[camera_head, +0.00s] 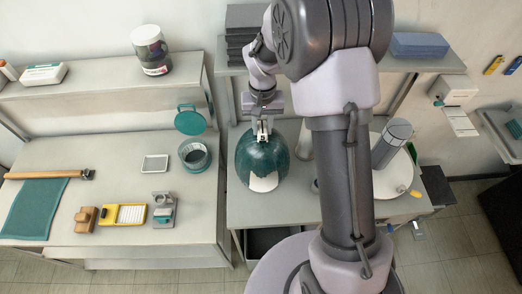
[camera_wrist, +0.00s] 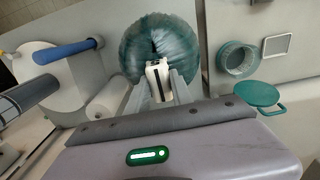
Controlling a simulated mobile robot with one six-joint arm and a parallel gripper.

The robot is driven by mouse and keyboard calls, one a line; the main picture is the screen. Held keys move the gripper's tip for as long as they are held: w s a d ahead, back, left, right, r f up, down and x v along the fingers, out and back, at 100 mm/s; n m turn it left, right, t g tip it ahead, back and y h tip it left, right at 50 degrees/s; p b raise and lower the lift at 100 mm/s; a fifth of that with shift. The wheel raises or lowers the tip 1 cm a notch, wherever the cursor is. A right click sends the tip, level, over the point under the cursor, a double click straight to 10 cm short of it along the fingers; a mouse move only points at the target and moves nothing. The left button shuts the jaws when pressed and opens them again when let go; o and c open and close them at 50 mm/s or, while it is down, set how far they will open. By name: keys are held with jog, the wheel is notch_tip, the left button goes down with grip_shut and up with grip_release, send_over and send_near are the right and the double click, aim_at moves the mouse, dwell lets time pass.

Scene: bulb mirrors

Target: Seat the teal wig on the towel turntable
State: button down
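The teal wig (camera_head: 262,155) is a rounded dark teal mass with a pale patch at its near side. It stands on the middle bench. In the wrist view the wig (camera_wrist: 158,45) lies just beyond my fingertips. My gripper (camera_head: 263,132) points down at the top of the wig. In the wrist view my gripper (camera_wrist: 160,85) has its two fingers apart, with a white slotted piece (camera_wrist: 157,82) between them. I cannot tell whether they press on it. A round white platform (camera_head: 400,172), probably the towel turntable, is at the right, partly hidden by my arm.
A grey cylinder (camera_head: 392,143) stands at the white platform; a blue rod (camera_wrist: 68,50) is beside it. On the left bench are a teal pot (camera_head: 195,155), its lid (camera_head: 190,121), a small tray (camera_head: 155,164) and a teal towel (camera_head: 38,208). A shelf (camera_head: 340,66) runs behind the wig.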

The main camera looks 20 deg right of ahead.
jog(key=shift+r, duration=0.1)
notch_tip(320, 180, up, 18)
jog(key=p, duration=1.3)
jog(key=shift+r, duration=0.25)
